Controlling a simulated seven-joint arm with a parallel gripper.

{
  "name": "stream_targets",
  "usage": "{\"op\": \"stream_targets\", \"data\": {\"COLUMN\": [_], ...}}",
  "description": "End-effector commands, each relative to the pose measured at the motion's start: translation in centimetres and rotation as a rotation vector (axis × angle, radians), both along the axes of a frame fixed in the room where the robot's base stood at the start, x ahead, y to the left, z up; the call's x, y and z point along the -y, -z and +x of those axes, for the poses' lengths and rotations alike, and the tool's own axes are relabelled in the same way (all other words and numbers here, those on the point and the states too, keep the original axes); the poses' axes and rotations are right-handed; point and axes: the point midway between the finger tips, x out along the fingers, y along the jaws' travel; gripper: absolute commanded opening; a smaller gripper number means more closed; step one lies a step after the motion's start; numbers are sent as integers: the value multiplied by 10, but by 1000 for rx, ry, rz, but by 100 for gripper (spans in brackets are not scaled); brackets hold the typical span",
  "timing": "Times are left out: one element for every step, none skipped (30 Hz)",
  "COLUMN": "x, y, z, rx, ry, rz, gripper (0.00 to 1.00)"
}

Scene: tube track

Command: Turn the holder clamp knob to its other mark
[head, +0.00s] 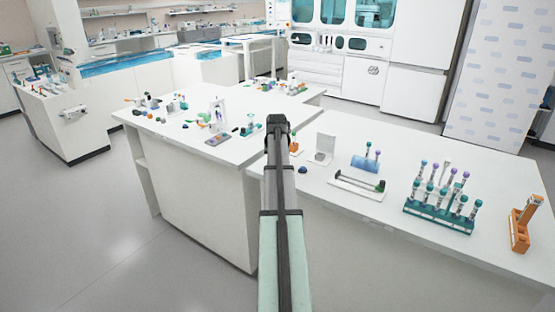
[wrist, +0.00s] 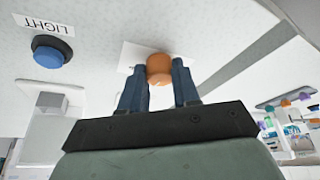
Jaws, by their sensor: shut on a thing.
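In the wrist view, an orange round knob (wrist: 159,66) sits between the two dark blue fingers of my gripper (wrist: 158,72). The fingers are shut on it, one on each side. A white plate (wrist: 131,56) lies behind the knob. Any marks around the knob cannot be made out. In the head view, my gripper (head: 277,127) is over the bench, and its arm hides the knob's spot in part. A small orange part (head: 296,146) shows just to its right.
A blue button (wrist: 50,52) by a "LIGHT" label stands near the knob. In the head view, a white stand (head: 321,149), a blue tube holder (head: 366,163) and a teal rack of several tubes (head: 440,212) stand to the right on the white bench (head: 490,250).

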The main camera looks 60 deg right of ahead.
Motion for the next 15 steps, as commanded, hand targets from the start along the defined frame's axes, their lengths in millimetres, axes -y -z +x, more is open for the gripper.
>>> {"op": "stream_targets", "data": {"x": [0, 0, 0, 0, 0, 0, 0, 0, 0, 0, 0, 0, 0, 0, 0], "y": [0, 0, 0, 0, 0, 0, 0, 0, 0, 0, 0, 0, -1, -1, 0], "z": [1, 1, 2, 2, 2, 2, 3, 3, 3, 3, 3, 3, 3, 3, 3], "rx": [-1, -1, -1, -1, 0, -1, -1, 0, -2, 0, 0, 0, 0, 0, 0], "ry": [42, 70, 105, 131, 157, 190, 215, 238, 269, 291, 311, 337, 355, 373, 393], "rz": [-2, -2, -2, -2, -1, -2, -2, -1, -1, 0, -1, -2, -2, -1, -1], "gripper": [0, 0, 0, 0, 0, 0, 0, 0, 0, 0, 0, 0, 0, 0, 0]}}
